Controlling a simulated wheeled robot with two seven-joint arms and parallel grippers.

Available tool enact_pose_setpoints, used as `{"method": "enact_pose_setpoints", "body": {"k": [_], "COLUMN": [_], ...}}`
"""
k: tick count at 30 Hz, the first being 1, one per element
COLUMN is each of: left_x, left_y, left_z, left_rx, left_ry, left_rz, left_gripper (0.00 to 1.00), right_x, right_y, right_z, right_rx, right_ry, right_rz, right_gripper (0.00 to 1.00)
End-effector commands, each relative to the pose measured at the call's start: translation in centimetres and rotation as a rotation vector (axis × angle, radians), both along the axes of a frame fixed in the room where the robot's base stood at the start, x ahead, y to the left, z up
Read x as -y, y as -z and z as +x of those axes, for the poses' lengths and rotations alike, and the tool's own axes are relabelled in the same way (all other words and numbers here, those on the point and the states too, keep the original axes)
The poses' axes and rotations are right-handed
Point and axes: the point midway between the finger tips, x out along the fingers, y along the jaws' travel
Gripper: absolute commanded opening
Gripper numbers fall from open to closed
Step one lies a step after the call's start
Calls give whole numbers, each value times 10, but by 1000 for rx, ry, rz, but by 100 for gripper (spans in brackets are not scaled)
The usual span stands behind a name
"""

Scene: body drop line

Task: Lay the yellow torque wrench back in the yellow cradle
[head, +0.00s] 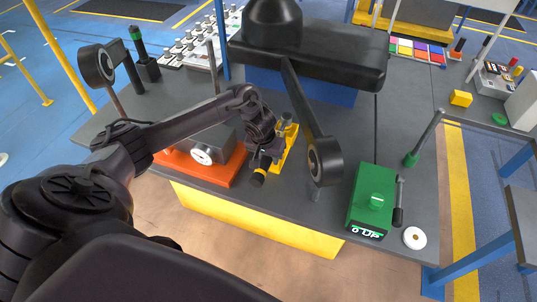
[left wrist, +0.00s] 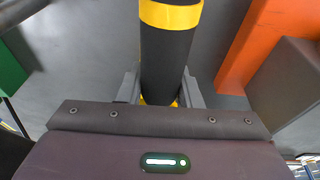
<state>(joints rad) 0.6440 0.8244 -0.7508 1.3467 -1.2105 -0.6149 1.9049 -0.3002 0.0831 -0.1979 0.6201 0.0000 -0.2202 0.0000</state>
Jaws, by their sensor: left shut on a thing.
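My left gripper (head: 264,160) is over the front of the grey table and shut on the torque wrench (head: 258,179). In the left wrist view the wrench's black handle with a yellow band (left wrist: 170,50) stands between the two fingers of the left gripper (left wrist: 161,88). The yellow cradle (head: 289,152) shows just behind and to the right of the gripper, partly hidden by it. I cannot tell whether the wrench touches the cradle. My right gripper is not in view.
An orange base (head: 235,165) with a grey block stands left of the gripper. A green box (head: 372,197) and a white ring (head: 414,238) are at the right front. A large dark fixture (head: 310,55) with a black bar reaches down close to the cradle's right.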

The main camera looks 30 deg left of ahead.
Motion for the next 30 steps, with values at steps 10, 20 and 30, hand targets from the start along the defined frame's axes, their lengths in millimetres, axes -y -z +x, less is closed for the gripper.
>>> {"method": "enact_pose_setpoints", "body": {"k": [10, 20, 30], "left_x": [0, 0, 0], "left_y": [-1, 2, 9], "left_z": [1, 1, 1], "left_rx": [3, 3, 2], "left_ry": [-1, -2, -1], "left_rz": [0, -1, -1], "left_gripper": [0, 0, 0], "right_x": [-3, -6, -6], "right_y": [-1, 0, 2], "right_z": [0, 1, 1], "right_rx": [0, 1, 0], "right_ry": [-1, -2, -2], "right_rz": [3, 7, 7], "right_gripper": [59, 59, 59]}}
